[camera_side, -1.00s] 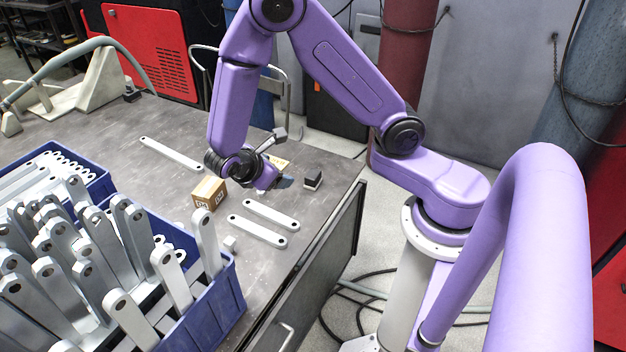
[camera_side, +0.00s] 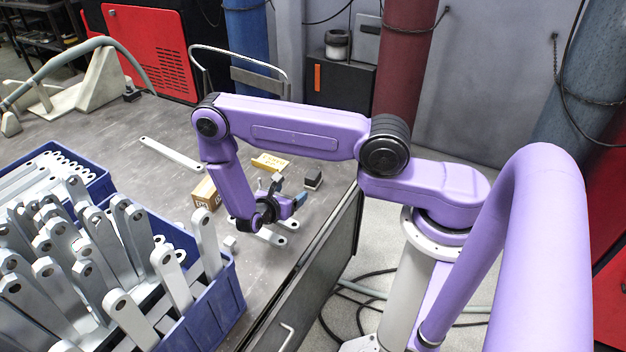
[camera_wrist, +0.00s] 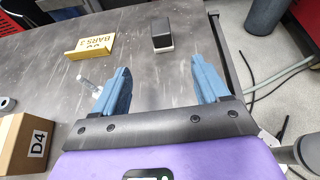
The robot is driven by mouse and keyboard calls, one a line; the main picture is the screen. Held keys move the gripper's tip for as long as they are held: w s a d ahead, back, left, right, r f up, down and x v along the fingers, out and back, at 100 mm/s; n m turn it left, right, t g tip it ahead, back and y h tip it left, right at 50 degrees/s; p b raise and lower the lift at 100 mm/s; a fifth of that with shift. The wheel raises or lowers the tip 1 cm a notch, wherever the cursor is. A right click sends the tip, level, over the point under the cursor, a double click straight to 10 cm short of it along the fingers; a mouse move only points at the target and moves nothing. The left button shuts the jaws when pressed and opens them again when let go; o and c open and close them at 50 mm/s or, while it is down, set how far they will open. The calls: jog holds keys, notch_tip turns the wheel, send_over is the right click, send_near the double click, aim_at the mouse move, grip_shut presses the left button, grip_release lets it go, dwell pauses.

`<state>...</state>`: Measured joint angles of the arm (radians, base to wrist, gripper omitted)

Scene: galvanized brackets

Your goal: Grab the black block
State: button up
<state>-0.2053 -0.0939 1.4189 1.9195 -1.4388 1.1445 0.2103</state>
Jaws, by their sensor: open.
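The black block (camera_side: 313,179), dark on top with a pale lower edge, sits on the grey table near its right edge. In the wrist view the black block (camera_wrist: 161,35) lies ahead of my gripper (camera_wrist: 165,82), roughly in line with the gap between the blue fingers. My gripper (camera_side: 301,200) is open and empty, apart from the block. In the side view it is just left of and nearer the camera than the block. Nothing hides the block.
A yellow sign (camera_wrist: 90,47) lies left of the block, and a cardboard box (camera_side: 207,192) stands left of my arm. Flat metal brackets (camera_side: 262,232) lie partly under my wrist. Blue bins (camera_side: 213,305) of brackets fill the near left. The table edge (camera_wrist: 232,60) runs close on the right.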

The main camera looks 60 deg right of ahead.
aim_at(309, 180)
jog(key=x, duration=1)
jog(key=shift+s+x, duration=0.2)
jog(key=shift+x, duration=2.45)
jog(key=shift+c, duration=0.3)
jog(key=c, duration=1.1)
